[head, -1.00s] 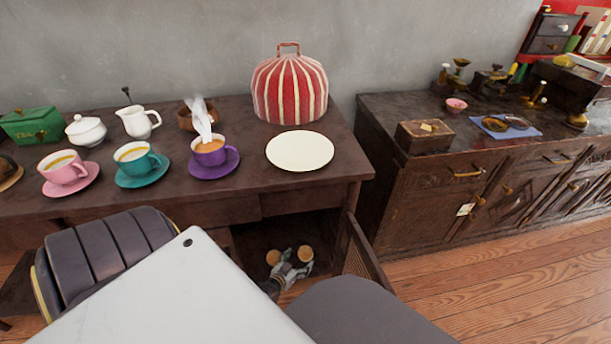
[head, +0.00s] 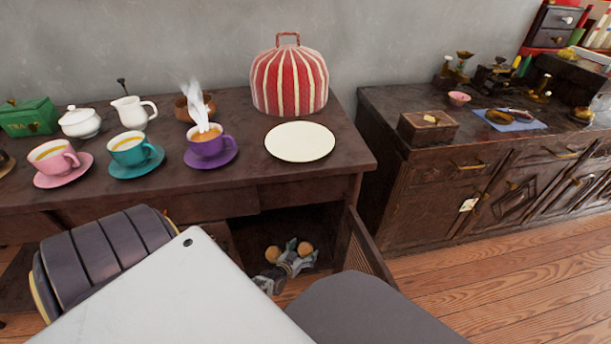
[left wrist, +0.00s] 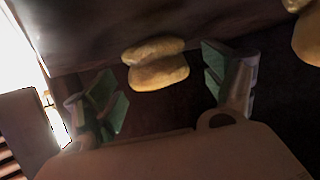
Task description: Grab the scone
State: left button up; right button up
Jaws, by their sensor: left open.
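Two small round golden-brown scones sit in the dark space under the tea table in the head view, a left one (head: 272,254) and a right one (head: 305,248). My left gripper (head: 280,265) is there too, close in front of them and open. In the left wrist view one scone (left wrist: 157,68) lies ahead, in the gap between the two green-padded fingers of the left gripper (left wrist: 164,88), with space on both sides. A second scone (left wrist: 308,32) is cut off at the upper right edge, outside the fingers. My right gripper is not in view.
The dark wooden table (head: 220,188) overhangs the scones. On it are several teacups, a white plate (head: 300,142) and a striped red tea cosy (head: 289,83). A cabinet (head: 430,182) stands farther right.

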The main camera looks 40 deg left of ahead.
pick_arm(q)
jog(key=shift+w+f, duration=0.1)
jog(key=shift+w, duration=0.1)
dwell(0.4)
jog(key=shift+c, duration=1)
jog(key=c, duration=0.9)
jog(key=shift+r, duration=0.2)
jog(key=shift+c, duration=0.2)
